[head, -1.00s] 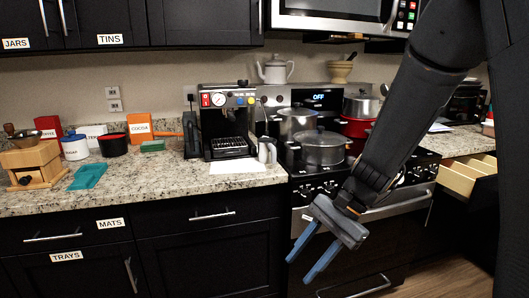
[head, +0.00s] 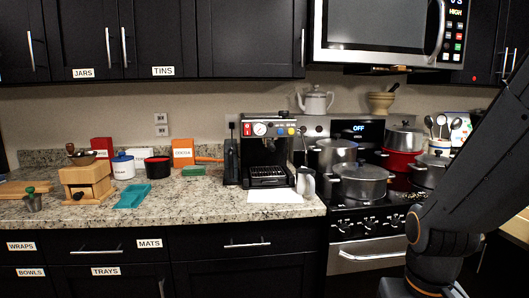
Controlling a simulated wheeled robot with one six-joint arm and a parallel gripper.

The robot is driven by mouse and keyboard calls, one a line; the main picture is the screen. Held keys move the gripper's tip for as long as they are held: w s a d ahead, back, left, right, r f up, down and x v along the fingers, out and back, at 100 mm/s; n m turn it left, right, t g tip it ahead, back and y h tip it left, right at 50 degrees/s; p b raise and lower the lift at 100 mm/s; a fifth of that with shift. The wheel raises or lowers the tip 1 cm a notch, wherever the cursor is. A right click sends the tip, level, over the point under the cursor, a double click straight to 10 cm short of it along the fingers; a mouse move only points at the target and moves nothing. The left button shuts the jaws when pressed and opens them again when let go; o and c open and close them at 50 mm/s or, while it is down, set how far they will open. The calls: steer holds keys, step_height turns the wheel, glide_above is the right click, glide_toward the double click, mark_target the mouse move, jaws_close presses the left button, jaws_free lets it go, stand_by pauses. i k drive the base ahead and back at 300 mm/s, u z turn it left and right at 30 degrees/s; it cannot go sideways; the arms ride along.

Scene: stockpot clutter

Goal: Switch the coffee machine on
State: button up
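The coffee machine (head: 266,150) stands on the granite counter left of the stove. It has a black body and a steel front panel with a red switch at the upper left, a round gauge, and blue and yellow knobs. Whether the switch is on or off is too small to tell. A white sheet lies in front of the machine and a steel jug (head: 306,183) stands at its right. My arm comes in at the lower right, in front of the stove. My gripper is below the frame's edge and cannot be seen.
Pots, including a steel pot (head: 361,183), crowd the stove at the right. A black grinder-like thing (head: 231,160) stands left of the machine. A wooden mill (head: 86,178) and a teal cloth (head: 132,195) lie further left. The counter's front strip is mostly clear.

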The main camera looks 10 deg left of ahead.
mark_target(247, 127)
steer(key=u, duration=1.45)
steer(key=i, duration=1)
steer(key=z, duration=1.95)
